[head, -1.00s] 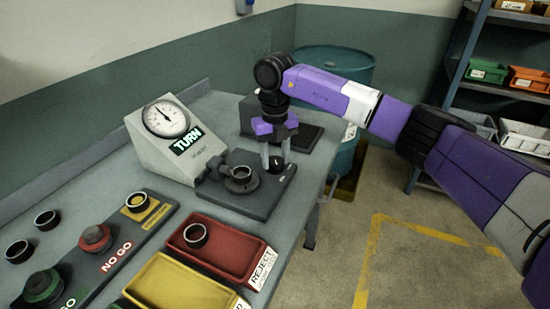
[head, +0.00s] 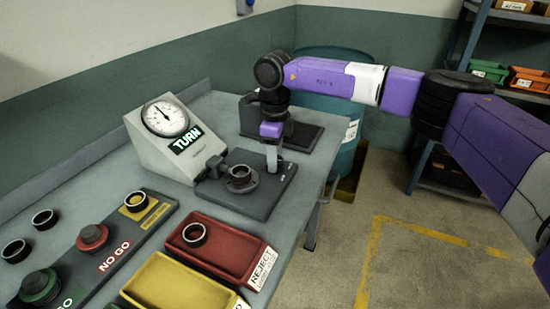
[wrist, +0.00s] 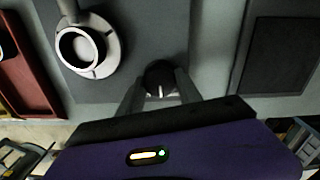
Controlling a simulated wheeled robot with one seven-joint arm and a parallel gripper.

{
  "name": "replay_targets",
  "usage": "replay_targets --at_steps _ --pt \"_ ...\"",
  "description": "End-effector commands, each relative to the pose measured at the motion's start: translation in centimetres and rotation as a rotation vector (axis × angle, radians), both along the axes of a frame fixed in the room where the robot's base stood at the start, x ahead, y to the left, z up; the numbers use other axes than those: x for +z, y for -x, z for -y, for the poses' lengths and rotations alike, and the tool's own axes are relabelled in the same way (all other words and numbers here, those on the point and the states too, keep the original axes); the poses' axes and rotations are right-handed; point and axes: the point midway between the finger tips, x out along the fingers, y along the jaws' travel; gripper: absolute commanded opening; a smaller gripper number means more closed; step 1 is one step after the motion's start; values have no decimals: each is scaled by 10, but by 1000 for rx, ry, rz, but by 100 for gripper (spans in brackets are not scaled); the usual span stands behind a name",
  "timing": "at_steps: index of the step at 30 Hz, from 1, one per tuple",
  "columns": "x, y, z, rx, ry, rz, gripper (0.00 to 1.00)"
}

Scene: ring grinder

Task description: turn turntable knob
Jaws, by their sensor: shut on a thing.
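The knob (wrist: 160,76) is small, round and black with a white pointer line. It sits on the base block beside the turntable. My gripper (wrist: 160,88) is shut on the knob, a finger on each side. In the head view my gripper (head: 272,168) points down at the block's right side and hides the knob.
A dial gauge (head: 165,117) with a lit TURN sign (head: 187,140) stands behind left. A red REJECT tray (head: 220,250) and a yellow tray (head: 175,290) lie in front. Loose rings and a GO/NO GO board lie left. A dark block stands behind my gripper.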

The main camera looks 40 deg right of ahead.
Motion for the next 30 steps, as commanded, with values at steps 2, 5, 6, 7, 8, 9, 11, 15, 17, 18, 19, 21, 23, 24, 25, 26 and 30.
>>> replay_targets --at_steps 2,5,6,7,8,9,11,15,17,18,19,21,23,24,25,26,30 --pt "1 -1 1 72 2 4 1" --pt "2 -1 1 167 3 4 1" --pt "2 -1 1 205 2 4 1" --pt "2 -1 1 233 2 4 1" --pt "1 -1 0 262 2 4 1" --pt "1 -1 0 300 3 4 1" --pt "2 -1 0 357 3 4 1" --pt "2 -1 0 490 3 3 1" --pt "2 -1 0 547 3 3 1" --pt "2 -1 0 585 3 4 1" --pt "2 -1 0 613 3 4 1" --pt "2 -1 0 677 2 4 1" --pt "2 -1 0 730 2 3 1" --pt "2 -1 0 764 2 3 1" --pt "2 -1 0 789 3 3 1" --pt "2 -1 0 813 3 3 1" --pt "2 -1 0 911 2 4 1"
